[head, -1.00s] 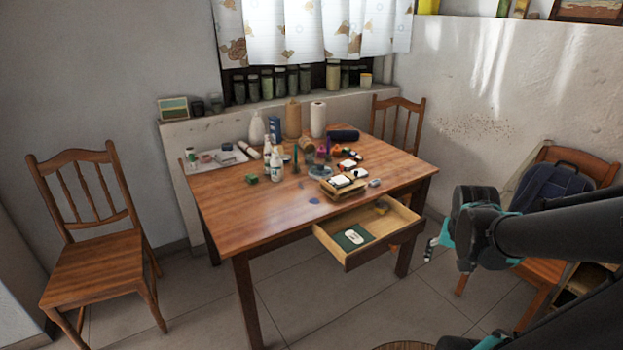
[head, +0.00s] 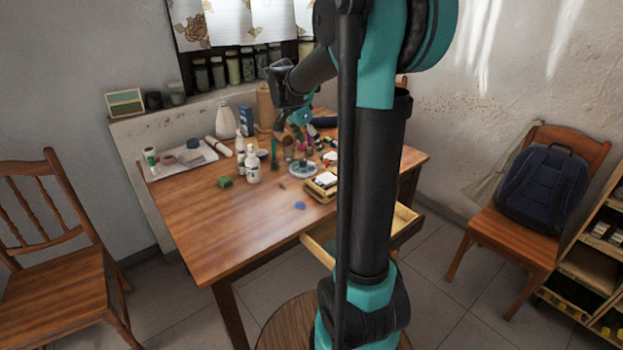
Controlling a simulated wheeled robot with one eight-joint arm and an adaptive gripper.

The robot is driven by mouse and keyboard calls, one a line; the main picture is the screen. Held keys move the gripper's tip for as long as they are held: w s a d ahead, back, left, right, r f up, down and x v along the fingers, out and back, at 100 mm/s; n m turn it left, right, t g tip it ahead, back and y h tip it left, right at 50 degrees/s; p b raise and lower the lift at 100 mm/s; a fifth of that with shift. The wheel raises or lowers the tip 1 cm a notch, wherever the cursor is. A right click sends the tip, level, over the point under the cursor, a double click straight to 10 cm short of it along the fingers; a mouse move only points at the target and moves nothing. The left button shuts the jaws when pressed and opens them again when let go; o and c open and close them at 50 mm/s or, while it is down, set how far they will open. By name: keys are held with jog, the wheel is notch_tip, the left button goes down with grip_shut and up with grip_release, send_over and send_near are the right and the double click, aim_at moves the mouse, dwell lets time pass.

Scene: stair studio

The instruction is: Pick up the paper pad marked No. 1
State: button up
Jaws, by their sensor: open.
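I cannot read a No. 1 mark anywhere, so I cannot tell which item is the paper pad. A small wooden box (head: 318,194) on the table holds flat whitish items (head: 326,179) that may be pads. The open drawer (head: 318,247) at the table's front is mostly hidden behind my arm. My gripper (head: 291,143) is open above the back part of the table, over the small clutter and behind the wooden box. It is small in the view, and nothing shows held in it.
The wooden table (head: 240,230) has bare room at its front left. White bottles (head: 253,165), a green block (head: 225,182), a glass dish (head: 303,168) and a tray (head: 185,160) stand farther back. Chairs (head: 70,240) flank it; a backpack (head: 545,185) sits on the right one.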

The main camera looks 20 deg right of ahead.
aim_at(325, 179)
jog(key=x, duration=1.6)
jog(key=shift+s+f, duration=0.1)
jog(key=shift+f, duration=0.1)
jog(key=c, duration=1.3)
jog(key=shift+o, duration=0.2)
jog(key=shift+r, duration=0.1)
